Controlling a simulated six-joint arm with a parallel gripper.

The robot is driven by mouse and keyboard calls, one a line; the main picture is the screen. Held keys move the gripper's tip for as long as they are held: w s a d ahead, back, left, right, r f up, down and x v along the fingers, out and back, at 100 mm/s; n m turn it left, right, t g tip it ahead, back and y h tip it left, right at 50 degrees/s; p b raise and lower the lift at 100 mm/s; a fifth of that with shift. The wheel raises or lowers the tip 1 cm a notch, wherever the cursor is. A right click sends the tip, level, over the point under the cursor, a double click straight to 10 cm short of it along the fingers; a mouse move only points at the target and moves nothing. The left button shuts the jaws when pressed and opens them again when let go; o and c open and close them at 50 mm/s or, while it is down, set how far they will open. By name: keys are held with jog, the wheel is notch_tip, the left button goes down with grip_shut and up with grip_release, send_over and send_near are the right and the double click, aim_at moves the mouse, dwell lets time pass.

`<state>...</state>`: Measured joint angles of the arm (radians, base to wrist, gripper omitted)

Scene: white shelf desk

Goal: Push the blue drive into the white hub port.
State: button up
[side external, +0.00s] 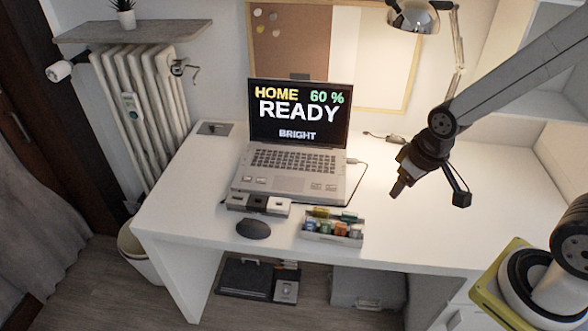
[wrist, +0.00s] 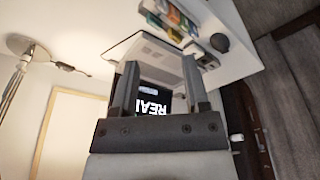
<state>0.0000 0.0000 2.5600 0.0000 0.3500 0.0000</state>
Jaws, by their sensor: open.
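Small coloured drives stand in a pale tray (side external: 333,240) at the desk's front; a small blue one (side external: 355,233) seems to be at its right end, but it is too small to be sure. The hubs form a row along the laptop's front edge: grey, black and a white hub (side external: 278,207) at the right. Their ports are too small to make out. My gripper (side external: 397,190) hangs above the desk, right of the laptop and away from the tray. In the wrist view its two fingers (wrist: 159,65) are apart with nothing held between them.
The open laptop (side external: 290,162) shows "HOME 60 % READY BRIGHT". A dark mouse (side external: 253,228) lies left of the tray. A cable runs from the laptop's right side. The desk's right part (side external: 440,235) is clear. A lamp (side external: 415,18) stands at the back.

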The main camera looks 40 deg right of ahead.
jog(key=shift+o, duration=0.5)
jog(key=shift+w+a+f+n+g+y, duration=0.2)
jog(key=shift+w+a+f+n, duration=1.1)
jog(key=shift+w+f, duration=1.5)
jog(key=shift+w+a+f+n+g+y, duration=0.2)
jog(key=shift+w+a+f+n, duration=1.05)
jog(key=shift+w+f, duration=1.5)
jog(key=shift+w+a+f+n+g+y, duration=0.2)
jog(key=shift+w+a+f+n, duration=1.1)
jog(key=shift+w+f, duration=1.5)
jog(key=shift+w+d+r+n, duration=0.25)
jog(key=shift+d, duration=0.05)
